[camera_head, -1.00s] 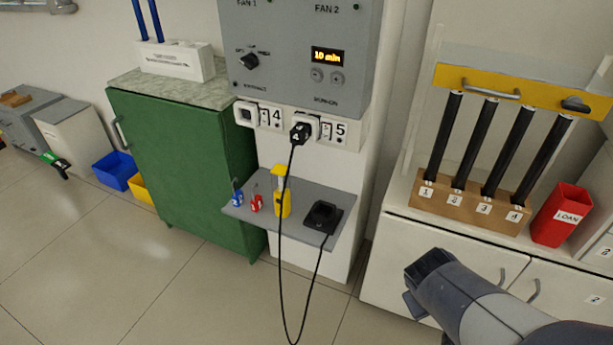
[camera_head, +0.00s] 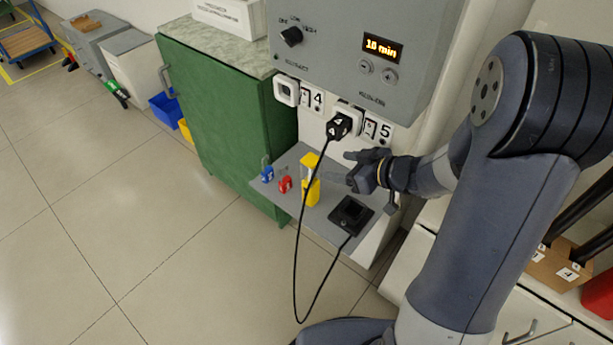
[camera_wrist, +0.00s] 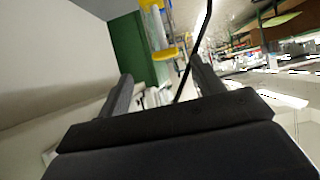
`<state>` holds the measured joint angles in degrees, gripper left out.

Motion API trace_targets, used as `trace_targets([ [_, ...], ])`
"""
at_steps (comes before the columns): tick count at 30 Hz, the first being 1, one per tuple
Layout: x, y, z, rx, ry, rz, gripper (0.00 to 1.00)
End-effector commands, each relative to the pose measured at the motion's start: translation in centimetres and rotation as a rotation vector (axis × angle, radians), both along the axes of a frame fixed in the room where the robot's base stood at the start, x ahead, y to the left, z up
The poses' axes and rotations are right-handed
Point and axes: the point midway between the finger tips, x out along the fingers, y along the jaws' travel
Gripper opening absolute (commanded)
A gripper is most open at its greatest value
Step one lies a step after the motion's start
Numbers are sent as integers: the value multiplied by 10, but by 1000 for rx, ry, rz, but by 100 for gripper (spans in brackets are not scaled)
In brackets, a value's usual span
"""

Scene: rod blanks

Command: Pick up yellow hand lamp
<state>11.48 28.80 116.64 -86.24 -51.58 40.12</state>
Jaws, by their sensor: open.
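The yellow hand lamp (camera_head: 311,193) stands upright on the grey shelf (camera_head: 333,228), with a yellow cap, a pale clear middle and a yellow body. My gripper (camera_head: 350,170) is open and empty, just right of the lamp at about the height of its upper half, apart from it. A black cable passes close to the lamp.
A black charger base (camera_head: 350,215) sits right of the lamp. A red padlock (camera_head: 285,184) and a blue padlock (camera_head: 267,173) sit to its left. The black cable (camera_head: 297,270) hangs from the plug (camera_head: 339,127) in front of the shelf. A green cabinet (camera_head: 225,130) stands left.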

Motion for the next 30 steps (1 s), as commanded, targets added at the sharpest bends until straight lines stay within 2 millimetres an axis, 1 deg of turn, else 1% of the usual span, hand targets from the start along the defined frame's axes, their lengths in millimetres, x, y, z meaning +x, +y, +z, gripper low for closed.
trace_targets([
  [7, 18, 27, -20, 6, 1, 10, 64],
  [10, 25, 35, -25, 5, 0, 8, 64],
  [14, 29, 41, -29, 5, 0, 6, 64],
  [19, 37, 59, -46, 3, 1, 9, 64],
  [22, 45, 69, -51, 4, -1, 8, 64],
  [25, 50, 74, -55, 4, 0, 6, 64],
  [30, 52, 76, -54, 4, -1, 4, 64],
])
